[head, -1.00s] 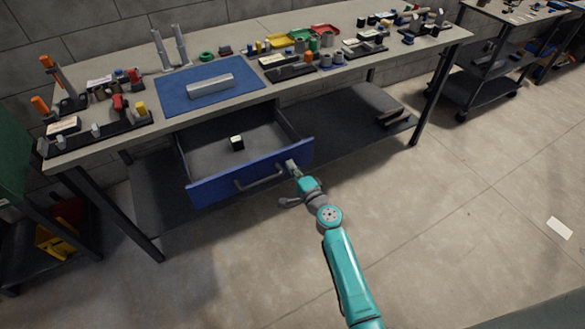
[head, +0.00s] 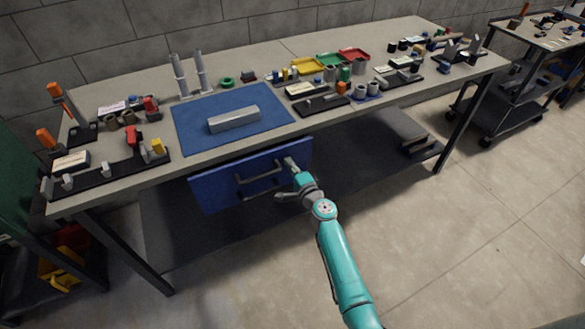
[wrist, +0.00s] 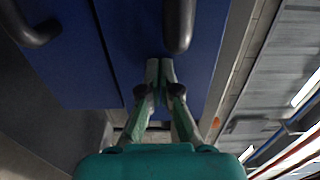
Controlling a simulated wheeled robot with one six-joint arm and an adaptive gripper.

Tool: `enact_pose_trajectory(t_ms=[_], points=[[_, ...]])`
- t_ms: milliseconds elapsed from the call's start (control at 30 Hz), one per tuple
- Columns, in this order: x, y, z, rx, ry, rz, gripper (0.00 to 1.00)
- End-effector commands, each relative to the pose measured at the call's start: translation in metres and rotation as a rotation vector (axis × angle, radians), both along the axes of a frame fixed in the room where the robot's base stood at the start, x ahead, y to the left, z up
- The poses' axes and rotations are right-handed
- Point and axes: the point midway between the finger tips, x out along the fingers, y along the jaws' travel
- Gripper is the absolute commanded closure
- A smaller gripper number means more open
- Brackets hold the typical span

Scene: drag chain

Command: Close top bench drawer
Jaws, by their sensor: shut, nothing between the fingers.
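The top bench drawer (head: 225,182) has a blue front and a grey bar handle (head: 258,179). It sits under the bench top and its inside no longer shows. A second handle (head: 262,192) shows just below it. My gripper (head: 290,163) is at the right part of the drawer front, beside the right end of the handle. In the wrist view my gripper (wrist: 160,66) is shut and empty, with its tips at the blue front (wrist: 130,30) and close to the top handle (wrist: 178,25). I cannot tell whether the front is fully flush.
The workbench top (head: 330,130) carries a blue mat (head: 185,125) with a grey block (head: 233,119), bins and tools. A lower shelf (head: 370,165) lies under the bench. A tool cart (head: 510,100) stands at the right. The floor (head: 430,250) in front is clear.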

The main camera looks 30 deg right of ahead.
Motion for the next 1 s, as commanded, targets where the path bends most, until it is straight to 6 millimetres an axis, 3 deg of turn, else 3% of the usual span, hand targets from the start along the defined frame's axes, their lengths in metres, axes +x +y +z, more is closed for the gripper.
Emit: enact_pose_trajectory(t_ms=[333, 1000], points=[[0.021, 0.000, 0.000, 0.001, 0.000, -0.001, 1.00], [0.020, 0.000, 0.002, -0.001, -0.002, 0.000, 1.00]])
